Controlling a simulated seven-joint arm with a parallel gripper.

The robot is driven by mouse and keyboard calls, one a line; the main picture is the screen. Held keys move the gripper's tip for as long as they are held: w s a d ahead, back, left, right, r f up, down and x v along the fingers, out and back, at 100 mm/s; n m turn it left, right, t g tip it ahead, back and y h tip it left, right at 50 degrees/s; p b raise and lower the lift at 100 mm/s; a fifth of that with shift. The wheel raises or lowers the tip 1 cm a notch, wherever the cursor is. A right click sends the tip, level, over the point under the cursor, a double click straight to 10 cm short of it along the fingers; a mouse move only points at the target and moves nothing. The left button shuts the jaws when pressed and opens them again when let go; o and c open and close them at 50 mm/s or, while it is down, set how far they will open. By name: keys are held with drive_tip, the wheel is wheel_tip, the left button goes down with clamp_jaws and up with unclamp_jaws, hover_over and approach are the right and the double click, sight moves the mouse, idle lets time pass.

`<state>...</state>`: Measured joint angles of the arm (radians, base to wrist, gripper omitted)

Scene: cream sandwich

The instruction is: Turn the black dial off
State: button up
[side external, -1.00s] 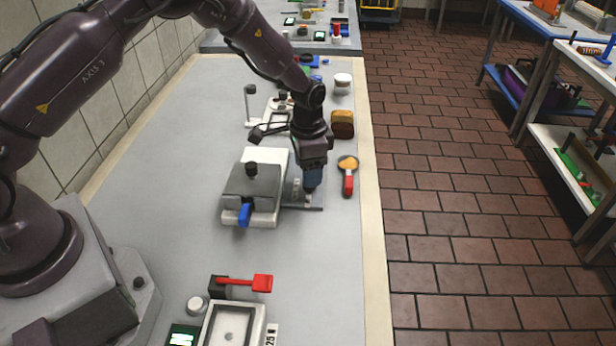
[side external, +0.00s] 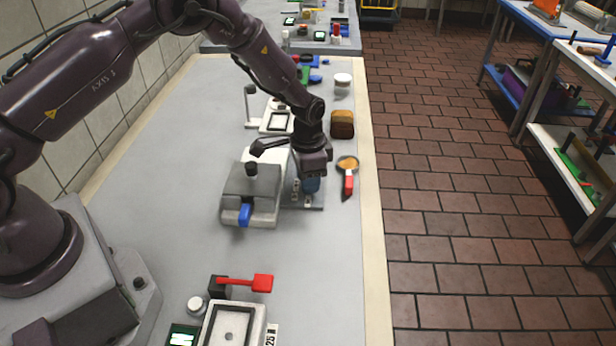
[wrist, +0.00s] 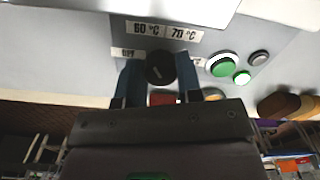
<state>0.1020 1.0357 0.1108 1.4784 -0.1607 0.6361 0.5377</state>
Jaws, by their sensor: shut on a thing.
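The black dial (wrist: 160,68) shows in the wrist view on a grey panel, between the two blue fingers of my gripper (wrist: 159,76). The fingers are shut on the dial's sides. Labels "60 °C" and "70 °C" (wrist: 165,31) sit above the dial, and an "OFF" label (wrist: 127,53) sits to its left. In the side view my gripper (side external: 309,190) is at the right side of the grey and white machine (side external: 262,190). The dial is hidden there. Which label the dial points to cannot be told.
A green button (wrist: 223,66) and smaller buttons sit right of the dial. A spoon with orange contents and a red handle (side external: 348,182) lies right of my gripper. A blue lever (side external: 245,214) is on the machine's front.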

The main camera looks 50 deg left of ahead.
drive_tip(key=n, duration=0.6)
drive_tip(key=shift+d, duration=0.1)
drive_tip(key=n, duration=0.5)
drive_tip(key=shift+r+n, duration=0.1)
drive_tip(key=shift+n, duration=0.3)
idle(0.5)
drive_tip(key=o, duration=0.9)
wheel_tip(320, 180, up, 13)
drive_tip(key=shift+f, duration=0.1)
